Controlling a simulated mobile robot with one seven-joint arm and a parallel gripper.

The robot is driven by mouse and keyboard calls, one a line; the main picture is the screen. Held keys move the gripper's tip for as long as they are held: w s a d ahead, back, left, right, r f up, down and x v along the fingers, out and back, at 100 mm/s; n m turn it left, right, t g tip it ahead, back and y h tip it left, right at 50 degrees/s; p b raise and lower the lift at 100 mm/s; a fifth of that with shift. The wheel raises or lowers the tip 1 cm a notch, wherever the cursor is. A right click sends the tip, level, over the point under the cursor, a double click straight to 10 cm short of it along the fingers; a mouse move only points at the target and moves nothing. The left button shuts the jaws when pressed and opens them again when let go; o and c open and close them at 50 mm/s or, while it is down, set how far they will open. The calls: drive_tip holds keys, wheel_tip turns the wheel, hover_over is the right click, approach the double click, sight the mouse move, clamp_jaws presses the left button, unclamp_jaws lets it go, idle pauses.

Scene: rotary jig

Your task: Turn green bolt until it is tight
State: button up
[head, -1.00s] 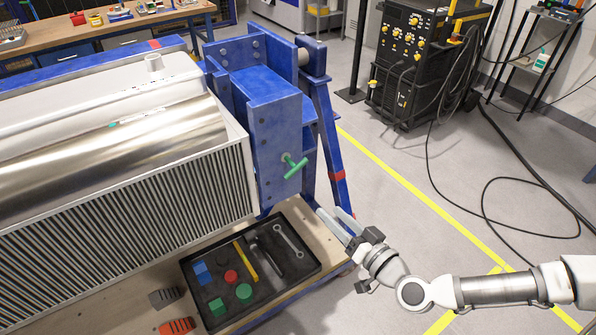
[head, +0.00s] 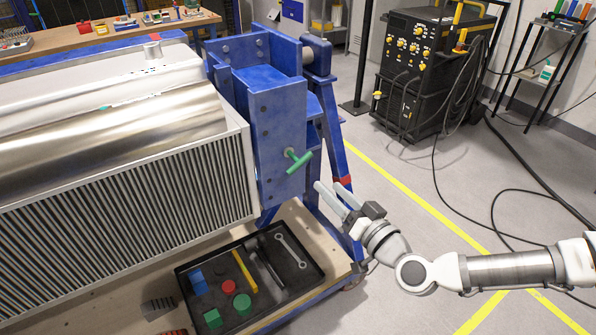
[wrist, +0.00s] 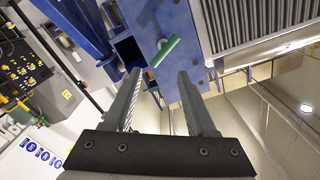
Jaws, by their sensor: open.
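The green bolt (head: 298,161) has a T-shaped handle and sticks out of the front face of the blue jig post (head: 277,130). Its bar is tilted in the head view. In the wrist view the green bolt (wrist: 165,51) lies beyond the fingertips, roughly between them. My gripper (head: 330,189) is to the right of and a little below the bolt in the head view. Its two fingers are apart and empty, as the wrist view of the gripper (wrist: 160,78) also shows. The fingers do not touch the bolt.
A black tray (head: 183,283) with coloured blocks and a wrench (head: 291,250) lies on the bench below the jig. A large finned metal unit (head: 130,190) fills the left. A black welding machine (head: 425,70) stands at the back right.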

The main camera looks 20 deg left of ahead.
sight(302, 165)
drive_tip(key=b+x, duration=0.1)
drive_tip(key=x, duration=0.3)
drive_tip(key=b+x, duration=0.2)
drive_tip(key=x, duration=0.2)
drive_tip(key=b+x, duration=0.2)
drive_tip(key=x, duration=0.2)
drive_tip(key=shift+s+a, duration=0.1)
drive_tip(key=shift+a, duration=0.45)
